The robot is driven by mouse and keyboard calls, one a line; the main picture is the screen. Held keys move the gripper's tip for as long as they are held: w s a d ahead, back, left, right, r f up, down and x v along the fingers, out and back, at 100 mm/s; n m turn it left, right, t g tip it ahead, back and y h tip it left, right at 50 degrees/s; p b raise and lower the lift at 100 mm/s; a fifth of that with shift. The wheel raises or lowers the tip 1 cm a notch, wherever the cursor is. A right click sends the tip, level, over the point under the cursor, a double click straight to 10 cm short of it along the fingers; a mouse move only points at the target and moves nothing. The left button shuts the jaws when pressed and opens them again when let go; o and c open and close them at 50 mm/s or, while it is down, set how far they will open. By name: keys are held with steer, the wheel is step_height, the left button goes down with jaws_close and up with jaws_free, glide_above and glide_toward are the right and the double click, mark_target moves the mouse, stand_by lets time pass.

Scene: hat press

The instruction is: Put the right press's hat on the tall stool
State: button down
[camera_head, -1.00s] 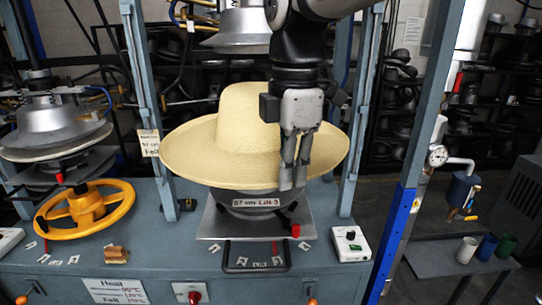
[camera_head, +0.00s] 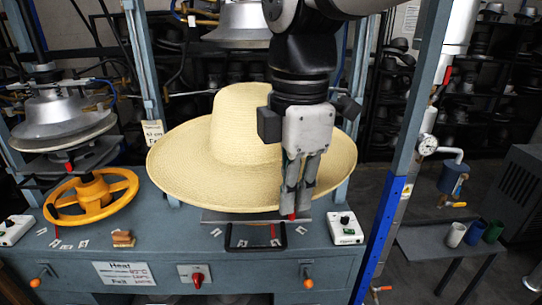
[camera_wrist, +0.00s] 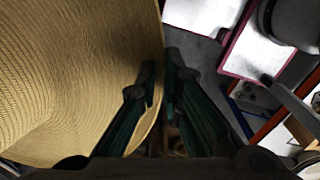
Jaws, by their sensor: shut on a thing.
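The pale straw hat (camera_head: 215,165) is at the right press (camera_head: 235,216). Its wide brim is tilted down toward the front and hides the lower die. I cannot tell whether it touches the die. My gripper (camera_head: 296,200) points down at the brim's front right edge and is shut on it. In the wrist view the hat (camera_wrist: 70,80) fills the left side, and its brim edge runs between the fingers of my gripper (camera_wrist: 162,85). The tall stool is not identifiable in either view.
The left press, with a yellow handwheel (camera_head: 92,197), stands at the left. A blue-grey post (camera_head: 397,165) rises close to the right of my gripper. A side table (camera_head: 440,243) with several cups stands at the right. The upper die (camera_head: 240,20) hangs above the hat.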

steer(key=s, duration=0.8)
steer(key=shift+s+a+r, duration=0.15)
steer(key=shift+s+r, duration=0.1)
steer(key=shift+r, duration=0.15)
stand_by(0.4)
